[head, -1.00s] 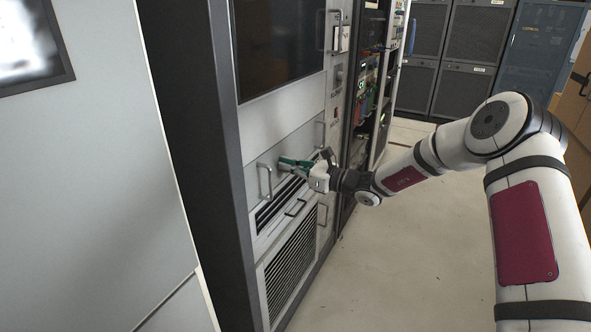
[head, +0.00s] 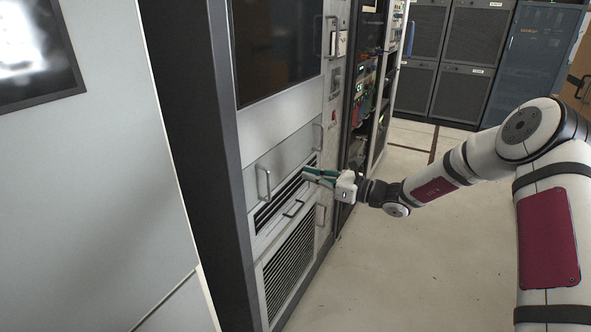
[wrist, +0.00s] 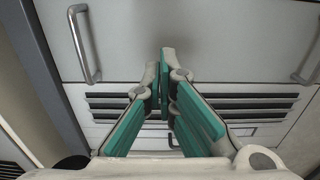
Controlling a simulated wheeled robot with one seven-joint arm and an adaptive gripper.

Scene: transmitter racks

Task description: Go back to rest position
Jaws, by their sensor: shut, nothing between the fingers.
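My gripper (head: 306,174) has teal-lined fingers and is in front of the lower part of a grey rack (head: 281,142). Its fingers point left toward the drawer panel and louvred slots. In the wrist view the fingertips of my gripper (wrist: 164,60) are together, with nothing between them. A drawer handle (wrist: 84,43) stands to the left of the fingers, apart from them. The same handle (head: 263,182) shows in the head view.
A lower vent grille (head: 290,262) sits below the slots. An open rack with wiring (head: 366,95) stands beyond. Dark cabinets (head: 440,55) line the back. The floor (head: 410,265) to the right of the racks is clear.

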